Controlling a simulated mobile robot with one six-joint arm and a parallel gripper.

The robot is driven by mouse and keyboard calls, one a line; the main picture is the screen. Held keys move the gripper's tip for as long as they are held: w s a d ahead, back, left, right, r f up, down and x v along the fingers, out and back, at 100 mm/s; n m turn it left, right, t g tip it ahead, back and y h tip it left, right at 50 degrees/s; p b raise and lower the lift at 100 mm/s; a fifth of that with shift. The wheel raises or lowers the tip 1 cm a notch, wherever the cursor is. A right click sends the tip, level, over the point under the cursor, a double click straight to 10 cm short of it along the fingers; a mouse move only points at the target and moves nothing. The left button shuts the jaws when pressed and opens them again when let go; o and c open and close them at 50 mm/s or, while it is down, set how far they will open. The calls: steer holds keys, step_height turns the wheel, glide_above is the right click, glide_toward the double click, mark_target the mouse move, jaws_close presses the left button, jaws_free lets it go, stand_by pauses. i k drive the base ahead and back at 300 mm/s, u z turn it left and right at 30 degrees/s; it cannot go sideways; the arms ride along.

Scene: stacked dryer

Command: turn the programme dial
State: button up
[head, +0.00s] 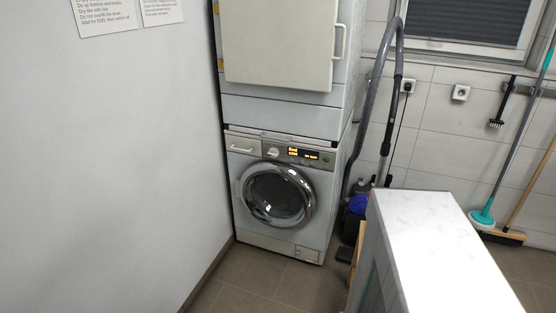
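The lower machine (240,219) is white with a round chrome-rimmed door (276,195), which looks shut. A second white unit (279,43) is stacked on top, with a large square cream door and a handle on its right side. The dial's pointer is too small to read. My gripper is not in view.
A white marble-look counter (430,240) stands at the front right. A grey vacuum hose (378,65) and a blue-topped item (358,204) are right of the machines. A grey wall (100,150) borders the left. Tiled floor (275,285) is clear before the machine.

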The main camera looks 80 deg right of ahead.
mark_target(273, 152)
steer(key=u, duration=0.25)
steer(key=k, duration=0.55)
steer(key=z, duration=1.7)
steer(key=i, duration=1)
steer(key=z, duration=0.15)
steer(key=k, duration=0.45)
steer(key=z, duration=0.05)
